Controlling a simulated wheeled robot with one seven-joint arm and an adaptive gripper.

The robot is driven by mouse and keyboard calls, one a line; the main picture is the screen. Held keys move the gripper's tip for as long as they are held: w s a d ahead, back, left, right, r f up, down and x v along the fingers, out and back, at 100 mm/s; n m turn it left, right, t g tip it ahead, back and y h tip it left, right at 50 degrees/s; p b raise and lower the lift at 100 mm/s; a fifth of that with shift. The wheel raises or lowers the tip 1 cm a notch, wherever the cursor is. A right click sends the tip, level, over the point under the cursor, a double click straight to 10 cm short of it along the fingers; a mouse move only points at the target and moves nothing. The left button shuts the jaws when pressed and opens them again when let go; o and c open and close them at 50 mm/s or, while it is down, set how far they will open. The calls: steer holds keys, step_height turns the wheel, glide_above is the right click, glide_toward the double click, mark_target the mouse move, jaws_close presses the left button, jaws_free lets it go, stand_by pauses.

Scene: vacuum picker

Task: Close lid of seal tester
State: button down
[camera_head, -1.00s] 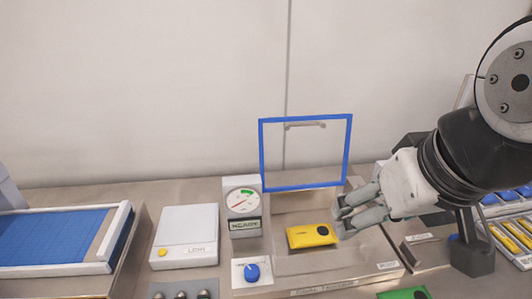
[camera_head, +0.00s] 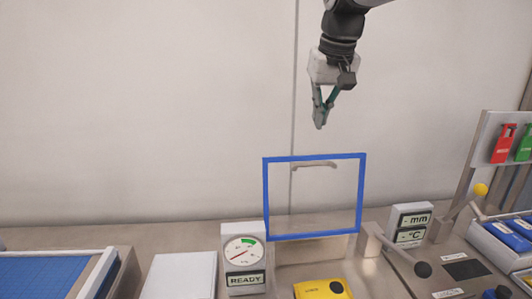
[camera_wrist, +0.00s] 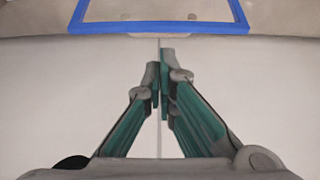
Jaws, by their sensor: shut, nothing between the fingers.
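The seal tester's lid (camera_head: 267,200) is a clear panel with a blue frame and a grey handle (camera_head: 314,165) near its top edge. It stands upright, open, at the back of the tester. A yellow pack (camera_head: 322,290) lies in the tester in front of the lid, partly cut off by the picture's bottom edge. My gripper (camera_head: 319,124) is shut and empty, pointing down above the lid's top edge, apart from it. In the wrist view the closed fingers (camera_wrist: 164,58) show below the lid's blue frame (camera_wrist: 160,28).
A gauge unit reading READY (camera_head: 243,262) stands left of the lid. A white scale (camera_head: 180,277) is at left. The wall behind is bare.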

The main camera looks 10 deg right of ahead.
steer(key=w+f, duration=0.2)
steer(key=w, duration=0.5)
steer(key=x, duration=1.1)
steer(key=shift+s+a+r+p, duration=0.1)
steer(key=shift+s+r+p, duration=0.15)
steer(key=shift+s, duration=0.7)
steer(key=shift+s+a+r+p, duration=0.15)
steer(key=shift+s+p, duration=0.1)
steer(key=shift+s, duration=0.65)
steer(key=shift+s+d, duration=0.1)
steer(key=shift+d, duration=0.05)
